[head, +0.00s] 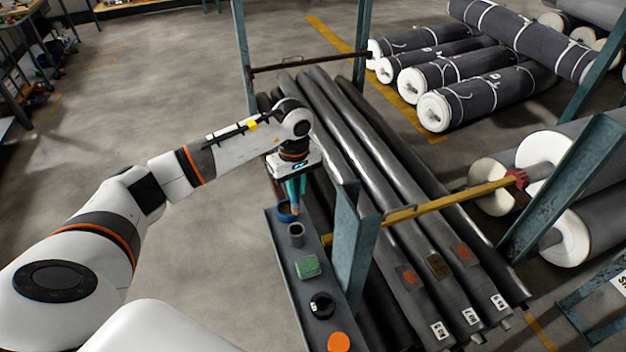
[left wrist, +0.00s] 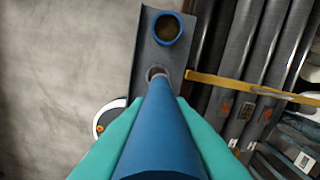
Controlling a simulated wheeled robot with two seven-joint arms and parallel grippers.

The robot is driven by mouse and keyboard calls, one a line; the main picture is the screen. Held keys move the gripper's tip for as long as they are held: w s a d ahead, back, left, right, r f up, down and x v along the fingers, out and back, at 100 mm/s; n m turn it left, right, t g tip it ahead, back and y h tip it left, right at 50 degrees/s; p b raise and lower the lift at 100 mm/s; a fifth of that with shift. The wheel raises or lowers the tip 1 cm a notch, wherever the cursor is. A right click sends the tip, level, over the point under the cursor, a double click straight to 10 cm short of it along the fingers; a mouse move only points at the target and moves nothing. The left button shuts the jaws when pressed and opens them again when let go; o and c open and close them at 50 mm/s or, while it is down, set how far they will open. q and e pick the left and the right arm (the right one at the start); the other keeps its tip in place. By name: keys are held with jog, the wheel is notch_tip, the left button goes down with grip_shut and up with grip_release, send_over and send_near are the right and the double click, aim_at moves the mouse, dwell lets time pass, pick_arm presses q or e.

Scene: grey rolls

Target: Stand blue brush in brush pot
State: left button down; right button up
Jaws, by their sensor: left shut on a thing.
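My left gripper (head: 295,188), with teal fingers, is shut on the blue brush (left wrist: 163,130) above the far end of a narrow grey shelf. My right gripper is not in view.
On the shelf (head: 279,258) nearer me are a green block (head: 307,267), a black round item (head: 322,304) and an orange disc (head: 338,342). A teal post (head: 355,250), a yellow bar (head: 450,202) and long grey rolls (head: 385,150) stand close on the right.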

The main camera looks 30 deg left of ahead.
aim_at(296, 205)
pick_arm(q)
jog(key=shift+s+d+f+b, duration=0.1)
jog(key=shift+s+f+b, duration=0.2)
jog(key=shift+f+b, duration=0.35)
notch_tip(296, 205, down, 4)
jog(key=b, duration=0.4)
jog(key=shift+f, duration=0.2)
jog(key=shift+b, duration=0.9)
dwell(1.3)
jog(key=shift+f, duration=0.2)
notch_tip(296, 205, down, 6)
jog(key=b, duration=0.6)
dwell(1.4)
jog(key=c, duration=1.2)
grip_release()
jog(key=shift+c, duration=0.2)
